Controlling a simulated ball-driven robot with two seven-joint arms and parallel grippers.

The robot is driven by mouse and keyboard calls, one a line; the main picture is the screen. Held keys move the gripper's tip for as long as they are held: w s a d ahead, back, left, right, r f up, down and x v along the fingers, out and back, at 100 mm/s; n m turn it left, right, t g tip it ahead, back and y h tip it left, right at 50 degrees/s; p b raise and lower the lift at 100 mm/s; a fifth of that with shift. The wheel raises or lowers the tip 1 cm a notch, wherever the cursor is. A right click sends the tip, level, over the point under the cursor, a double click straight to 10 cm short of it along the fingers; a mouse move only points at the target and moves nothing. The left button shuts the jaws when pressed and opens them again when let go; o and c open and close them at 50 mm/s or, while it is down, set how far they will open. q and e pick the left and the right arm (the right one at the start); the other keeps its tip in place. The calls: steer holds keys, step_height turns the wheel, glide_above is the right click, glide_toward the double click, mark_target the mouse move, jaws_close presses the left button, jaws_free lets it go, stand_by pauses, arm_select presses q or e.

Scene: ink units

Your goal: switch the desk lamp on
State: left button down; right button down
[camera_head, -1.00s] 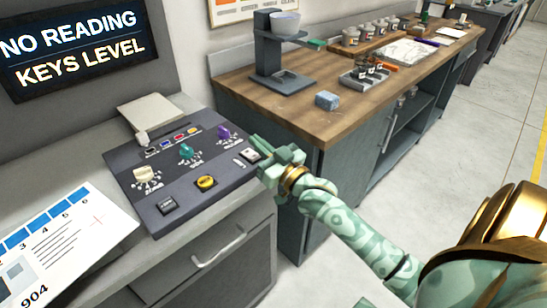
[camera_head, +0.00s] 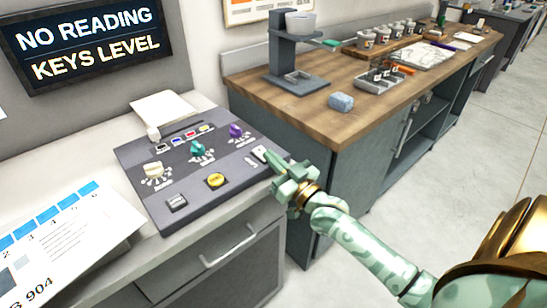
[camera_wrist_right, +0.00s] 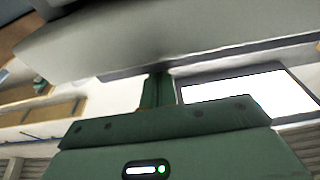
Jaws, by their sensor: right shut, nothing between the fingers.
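I cannot make out a desk lamp in either view. A dark sloped control panel (camera_head: 200,205) sits on the grey desk, with white, teal and purple knobs and a yellow button (camera_head: 216,180). A small pale switch (camera_head: 259,152) is at the panel's right end. My right gripper (camera_head: 274,163), pale green, is shut and empty by that right edge, close to the switch; I cannot tell whether it touches. In the right wrist view, the green gripper body fills the bottom, with a bright white rectangle (camera_wrist_right: 248,95) beyond. My left gripper is not in view.
A sign (camera_head: 90,48) reading "NO READING KEYS LEVEL" hangs behind the desk. A white flat item (camera_head: 165,108) lies behind the panel and a printed card (camera_head: 70,240) at left. A wooden-topped bench (camera_head: 290,118) with a stand, blue block and tray stands right.

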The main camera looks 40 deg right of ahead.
steer(key=r+p, duration=0.4)
steer(key=r, duration=0.1)
steer(key=shift+s+p, duration=0.2)
steer(key=shift+p, duration=0.2)
steer(key=s+f, duration=0.5)
steer(key=s, duration=0.4)
steer(key=shift+d+f, duration=0.2)
steer(key=shift+d, duration=0.2)
steer(key=shift+f, duration=0.1)
